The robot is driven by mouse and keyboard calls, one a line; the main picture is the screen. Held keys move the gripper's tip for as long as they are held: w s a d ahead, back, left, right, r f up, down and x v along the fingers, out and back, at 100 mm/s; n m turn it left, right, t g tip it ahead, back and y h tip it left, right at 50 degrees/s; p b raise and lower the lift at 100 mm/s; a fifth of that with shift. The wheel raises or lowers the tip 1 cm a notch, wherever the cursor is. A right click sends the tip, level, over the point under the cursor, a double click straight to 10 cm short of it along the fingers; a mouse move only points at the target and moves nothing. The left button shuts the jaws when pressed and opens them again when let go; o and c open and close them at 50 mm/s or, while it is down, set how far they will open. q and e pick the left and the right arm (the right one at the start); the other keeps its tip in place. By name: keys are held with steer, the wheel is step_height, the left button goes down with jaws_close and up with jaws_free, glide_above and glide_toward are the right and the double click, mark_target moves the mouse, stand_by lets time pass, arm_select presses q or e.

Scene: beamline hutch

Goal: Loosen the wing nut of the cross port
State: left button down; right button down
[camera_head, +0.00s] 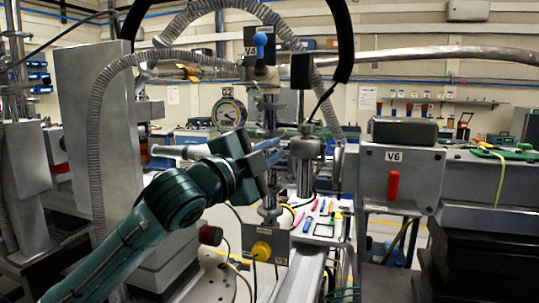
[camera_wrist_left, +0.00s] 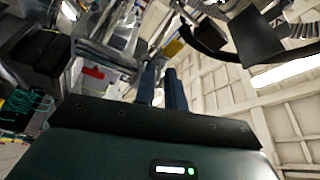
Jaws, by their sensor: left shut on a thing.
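My left gripper (camera_head: 280,151) reaches in from the left, with its blue-grey fingers pointing right at the metal cross port (camera_head: 305,147) on the vertical column. The fingers are close together and shut on a small part at the cross port, which I take to be the wing nut; the fingers mostly hide it. In the left wrist view the two fingers (camera_wrist_left: 161,90) stand nearly parallel, with a small pale piece (camera_wrist_left: 158,98) showing between them. My right gripper is in neither view.
A grey box labelled V6 (camera_head: 424,168) with a red handle (camera_head: 393,185) stands to the right. A round gauge (camera_head: 229,114) is behind my gripper. A yellow knob (camera_head: 261,251) is below it. Ribbed hoses (camera_head: 97,140) arch around the column. Coloured tools (camera_head: 322,208) lie on a bench behind.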

arm_select(q)
steer(key=n+t, duration=0.1)
steer(key=n, duration=0.2)
steer(key=shift+f+b, duration=0.2)
steer(key=shift+b, duration=0.2)
steer(key=n+t, duration=0.1)
steer(key=n, duration=0.2)
steer(key=shift+d+n+t+y, duration=0.15)
steer(key=shift+n+t+y, duration=0.25)
steer(key=shift+s+d+n+t+y, duration=0.1)
steer(key=shift+n+t+y, duration=0.5)
steer(key=shift+n, duration=1)
steer(key=shift+n+t+y, duration=0.45)
steer(key=shift+n+y, duration=0.2)
steer(key=shift+n, duration=0.95)
steer(key=shift+s+d+n+t+y, duration=0.1)
steer(key=shift+n+t+y, duration=0.5)
steer(key=shift+n, duration=1)
steer(key=c, duration=1.6)
jaws_free()
steer(key=shift+w, duration=0.15)
steer(key=shift+c, duration=0.2)
steer(key=shift+f, duration=0.1)
